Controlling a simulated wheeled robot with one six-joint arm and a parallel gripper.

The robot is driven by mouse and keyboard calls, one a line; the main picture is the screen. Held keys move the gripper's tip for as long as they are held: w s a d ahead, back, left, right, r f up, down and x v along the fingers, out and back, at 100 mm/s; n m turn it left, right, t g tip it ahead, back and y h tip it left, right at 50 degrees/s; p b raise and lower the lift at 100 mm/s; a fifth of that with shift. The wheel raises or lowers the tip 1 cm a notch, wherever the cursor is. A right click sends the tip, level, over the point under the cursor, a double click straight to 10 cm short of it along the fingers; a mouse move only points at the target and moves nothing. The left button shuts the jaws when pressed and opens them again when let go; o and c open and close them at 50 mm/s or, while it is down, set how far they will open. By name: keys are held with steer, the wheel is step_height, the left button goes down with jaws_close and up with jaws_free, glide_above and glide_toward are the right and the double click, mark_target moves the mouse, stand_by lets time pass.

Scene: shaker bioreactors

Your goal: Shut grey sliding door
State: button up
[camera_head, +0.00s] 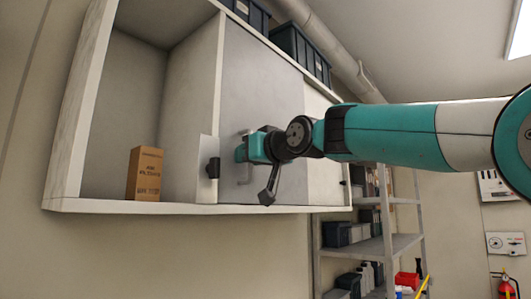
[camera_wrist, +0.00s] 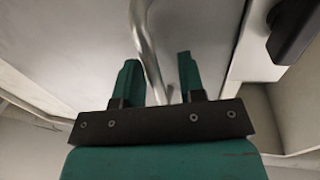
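The grey sliding door (camera_head: 262,85) covers the middle of a white wall cabinet (camera_head: 130,206). The cabinet's left part stands open. My gripper and wrist hide part of the door.
A brown box (camera_head: 145,174) stands in the open left part. A black handle (camera_head: 213,168) sits just left of my gripper; it also shows in the wrist view (camera_wrist: 292,28). Dark bins (camera_head: 300,50) are on top of the cabinet. A shelf rack (camera_head: 385,247) stands below right.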

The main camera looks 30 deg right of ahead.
steer(key=b+v, duration=1)
steer(key=v, duration=0.7)
steer(key=w+a+f+n+g+y, duration=0.15)
steer(key=a+f+g, duration=0.25)
steer(key=f, duration=0.9)
steer(key=w+a+f+m+g, duration=0.15)
steer(key=a+f+g, duration=0.25)
steer(key=f, duration=0.9)
steer(key=s+a+f+n+g, duration=0.1)
steer(key=s+f+g, duration=0.2)
steer(key=s+f, duration=0.3)
steer(key=s+a+f+n+g, duration=0.2)
steer(key=s+f, duration=0.4)
steer(key=f, duration=0.5)
steer(key=s+a+f+n+g+h, duration=0.1)
steer(key=s+f+g, duration=0.3)
steer(key=f, duration=0.5)
steer(key=s+a, duration=0.1)
steer(key=s, duration=0.1)
steer(key=shift+s+f+n+g, duration=0.2)
steer(key=shift+s+n+g, duration=0.1)
steer(key=shift+n, duration=0.1)
